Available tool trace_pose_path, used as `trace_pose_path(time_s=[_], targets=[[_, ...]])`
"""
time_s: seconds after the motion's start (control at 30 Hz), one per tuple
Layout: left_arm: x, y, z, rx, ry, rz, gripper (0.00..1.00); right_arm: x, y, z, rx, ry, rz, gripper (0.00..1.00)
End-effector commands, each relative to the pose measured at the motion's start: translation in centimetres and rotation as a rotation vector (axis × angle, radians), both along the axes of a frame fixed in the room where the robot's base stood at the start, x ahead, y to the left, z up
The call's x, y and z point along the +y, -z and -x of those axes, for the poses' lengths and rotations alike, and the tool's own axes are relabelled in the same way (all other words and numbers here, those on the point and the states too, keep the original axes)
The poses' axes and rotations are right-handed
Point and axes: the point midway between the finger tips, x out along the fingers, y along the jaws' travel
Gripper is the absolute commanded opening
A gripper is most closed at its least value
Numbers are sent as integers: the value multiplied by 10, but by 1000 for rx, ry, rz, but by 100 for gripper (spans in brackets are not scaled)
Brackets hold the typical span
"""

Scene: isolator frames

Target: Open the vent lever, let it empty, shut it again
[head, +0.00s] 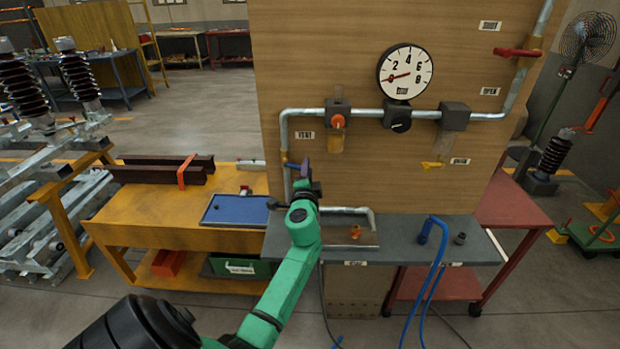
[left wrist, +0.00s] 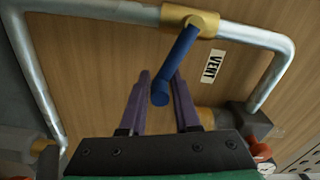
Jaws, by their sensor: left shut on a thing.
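The blue vent lever (left wrist: 178,62) sticks out from a brass valve body (left wrist: 190,19) on the grey pipe, beside the VENT label (left wrist: 212,67). My left gripper (left wrist: 160,90) has its purple fingers on either side of the lever and is shut on it. In the head view, my left gripper (head: 304,168) is at the board's left edge, and the blue lever (head: 291,166) shows just left of it, partly hidden. The round gauge (head: 404,72) has a red needle pointing left, at the low side of the scale. My right gripper is not in view.

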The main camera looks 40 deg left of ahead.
Motion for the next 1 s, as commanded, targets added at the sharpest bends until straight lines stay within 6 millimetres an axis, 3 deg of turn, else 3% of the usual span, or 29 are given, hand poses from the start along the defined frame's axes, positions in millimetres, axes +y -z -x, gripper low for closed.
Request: trace_pose_path(time_s=[0.1, 0.4, 1.0], targets=[[14, 12, 2, 72, -13, -82, 0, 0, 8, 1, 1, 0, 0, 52], [26, 25, 8, 244, -13, -309, 0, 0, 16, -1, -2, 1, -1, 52], [51, 37, 26, 578, -18, -758, 0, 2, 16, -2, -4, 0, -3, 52]])
